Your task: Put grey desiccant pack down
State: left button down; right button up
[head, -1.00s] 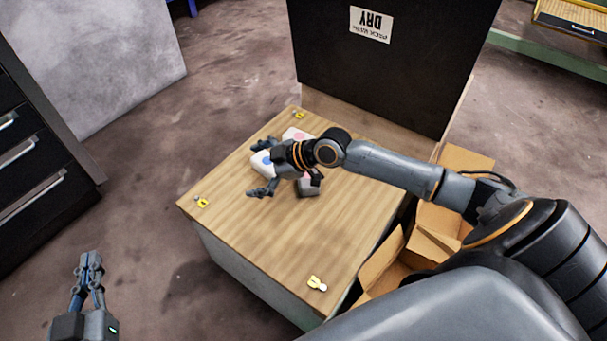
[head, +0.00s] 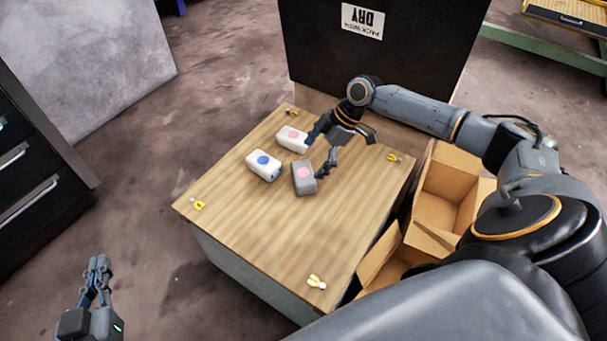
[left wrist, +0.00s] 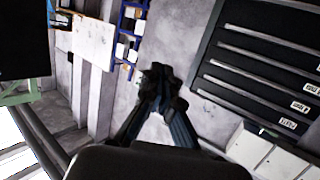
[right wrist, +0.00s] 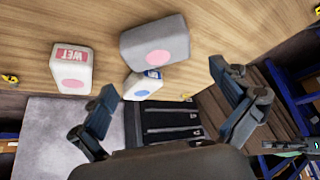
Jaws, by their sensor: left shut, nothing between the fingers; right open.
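The grey desiccant pack (head: 304,178) with a pink dot lies on the wooden table top (head: 250,228). In the right wrist view the grey pack (right wrist: 155,42) is beyond the fingers, apart from them. My right gripper (head: 321,158) is open and empty, just right of and above the grey pack in the head view. It also shows in the right wrist view (right wrist: 165,108) with fingers spread. My left gripper (head: 97,265) is shut and empty, away from the table at lower left; its closed fingers show in the left wrist view (left wrist: 162,85).
A white pack with a blue dot (head: 263,165) and a white pack with a pink dot (head: 292,139), labelled WET (right wrist: 72,54), lie near the grey one. A black panel (head: 390,65) marked DRY stands behind. An open cardboard box (head: 447,190) is right of the table. The table's front is clear.

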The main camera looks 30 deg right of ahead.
aim_at(304, 172)
jog(key=shift+x, duration=0.9)
jog(key=x, duration=0.1)
jog(key=b+x, duration=0.2)
jog(key=x, duration=0.1)
jog(key=shift+d+f, duration=0.25)
jog(key=shift+f, duration=0.05)
jog(key=shift+a+f, duration=0.1)
jog(key=shift+f, duration=0.1)
jog(key=c, duration=1.1)
pick_arm(q)
notch_tip(304, 172, up, 11)
jog(key=d+t+h, duration=0.1)
jog(key=t+h, duration=0.1)
jog(key=t, duration=0.4)
jog(key=shift+s+d+t, duration=0.15)
jog(key=shift+d+t, duration=0.1)
jog(key=shift+t, duration=0.05)
jog(key=shift+f, duration=0.1)
pick_arm(e)
jog(key=shift+r, duration=0.15)
